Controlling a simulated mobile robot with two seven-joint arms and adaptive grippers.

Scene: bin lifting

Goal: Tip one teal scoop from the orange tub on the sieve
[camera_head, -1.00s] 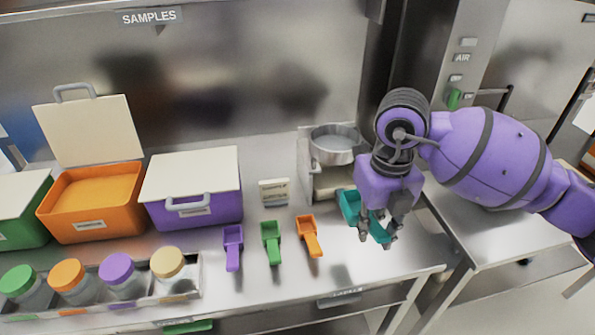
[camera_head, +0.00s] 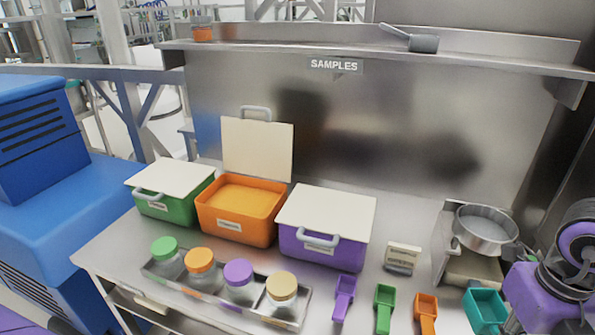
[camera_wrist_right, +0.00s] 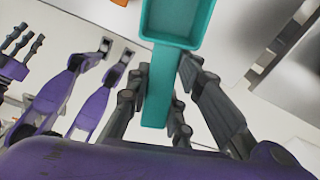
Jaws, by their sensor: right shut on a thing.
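The teal scoop (camera_head: 485,306) is at the lower right of the head view, and its bowl fills the top of the right wrist view (camera_wrist_right: 182,18). My right gripper (camera_wrist_right: 165,75) is shut on its handle; the bowl looks empty. In the head view that gripper is cut off at the right edge. The orange tub (camera_head: 236,232), lid up, stands at the back left with orange powder inside, well left of the gripper. The round metal sieve (camera_head: 486,236) sits on a stand just behind and left of my right wrist.
Closed green (camera_head: 160,208) and purple (camera_head: 318,248) tubs flank the orange one. A rack of lidded jars (camera_head: 215,300) stands in front. Purple (camera_head: 343,297), green (camera_head: 384,308) and orange (camera_head: 426,312) scoops lie at the front.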

